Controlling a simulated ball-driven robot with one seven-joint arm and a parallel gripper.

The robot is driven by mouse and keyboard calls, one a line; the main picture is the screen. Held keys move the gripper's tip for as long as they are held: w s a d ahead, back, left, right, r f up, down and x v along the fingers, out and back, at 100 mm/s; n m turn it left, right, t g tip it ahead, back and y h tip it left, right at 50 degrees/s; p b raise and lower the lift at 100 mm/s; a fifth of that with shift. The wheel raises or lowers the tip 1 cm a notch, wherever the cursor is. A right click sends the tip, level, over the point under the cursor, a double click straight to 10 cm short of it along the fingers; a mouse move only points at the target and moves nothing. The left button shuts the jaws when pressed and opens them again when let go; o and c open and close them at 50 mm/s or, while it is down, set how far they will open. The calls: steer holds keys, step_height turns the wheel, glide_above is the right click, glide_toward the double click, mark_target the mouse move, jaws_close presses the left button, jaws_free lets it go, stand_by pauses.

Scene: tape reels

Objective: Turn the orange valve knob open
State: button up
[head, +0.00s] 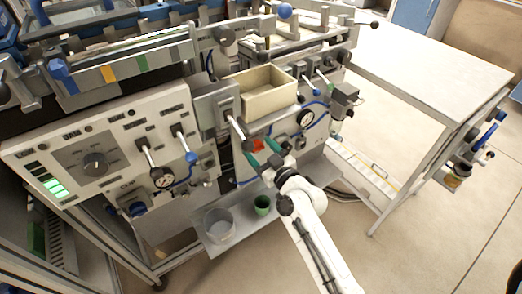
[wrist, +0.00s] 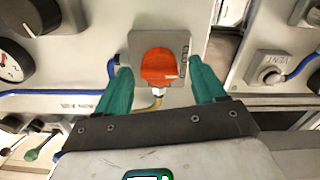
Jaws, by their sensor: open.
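The orange valve knob (wrist: 160,66) sits on a square grey plate (wrist: 178,42) on the machine's front panel in the wrist view. A small pale mark shows on its lower right, and a yellowish hose end sits below it. My gripper (wrist: 162,88) is open, with one green finger to the left of the knob and one to the right. Both fingers look apart from the knob. In the head view the knob (head: 258,146) is a small orange patch, partly hidden by my gripper (head: 262,152).
A "VENT" fitting (wrist: 270,72) is right of the knob. A beige bin (head: 268,100) stands above.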

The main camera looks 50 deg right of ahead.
steer(key=shift+c, duration=0.4)
steer(key=c, duration=1)
steer(key=shift+o, duration=0.2)
